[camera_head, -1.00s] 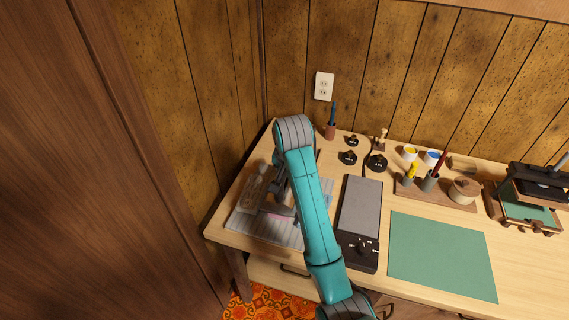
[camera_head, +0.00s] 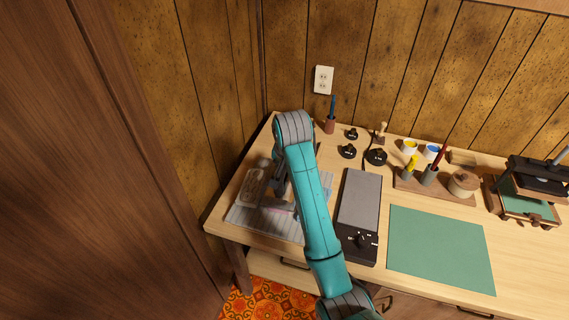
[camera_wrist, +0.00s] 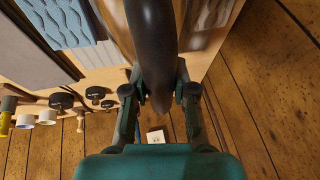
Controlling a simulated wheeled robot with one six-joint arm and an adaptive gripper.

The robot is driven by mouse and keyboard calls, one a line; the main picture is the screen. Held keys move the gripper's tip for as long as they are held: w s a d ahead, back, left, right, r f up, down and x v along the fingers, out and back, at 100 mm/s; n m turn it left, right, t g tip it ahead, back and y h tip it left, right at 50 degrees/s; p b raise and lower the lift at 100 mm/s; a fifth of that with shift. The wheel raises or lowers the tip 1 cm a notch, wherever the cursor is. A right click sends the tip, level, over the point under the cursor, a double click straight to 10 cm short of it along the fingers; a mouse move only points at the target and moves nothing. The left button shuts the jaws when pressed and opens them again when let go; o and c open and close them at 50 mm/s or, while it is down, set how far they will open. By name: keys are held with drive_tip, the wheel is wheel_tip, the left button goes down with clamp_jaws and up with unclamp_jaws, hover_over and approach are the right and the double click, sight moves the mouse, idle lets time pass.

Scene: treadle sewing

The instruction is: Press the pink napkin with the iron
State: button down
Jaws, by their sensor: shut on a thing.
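My gripper (camera_wrist: 160,84) is shut on a dark, rounded handle (camera_wrist: 153,40), which I take to be the iron's. It also shows partly in the head view (camera_head: 281,184), at the left end of the table, behind my teal arm. The iron's body and sole are mostly hidden, so I cannot tell whether it touches cloth. A pale striped cloth (camera_head: 246,217) lies under and beside my gripper; a blue-grey patterned cloth (camera_wrist: 62,22) shows in the wrist view. I cannot clearly make out the pink napkin now; it seems hidden by my arm and gripper.
A long grey-topped device with a black control end (camera_head: 358,245) stands just right of my arm. A green mat (camera_head: 440,250) lies further right. Black knobbed pieces (camera_head: 347,151) and a wooden tray (camera_head: 450,195) with pots stand behind. The wall is close at the back.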

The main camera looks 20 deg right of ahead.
drive_tip(key=shift+s+f, duration=0.1)
drive_tip(key=shift+f, duration=0.55)
idle(3.8)
drive_tip(key=shift+r, duration=0.1)
idle(0.5)
drive_tip(key=shift+r, duration=4.15)
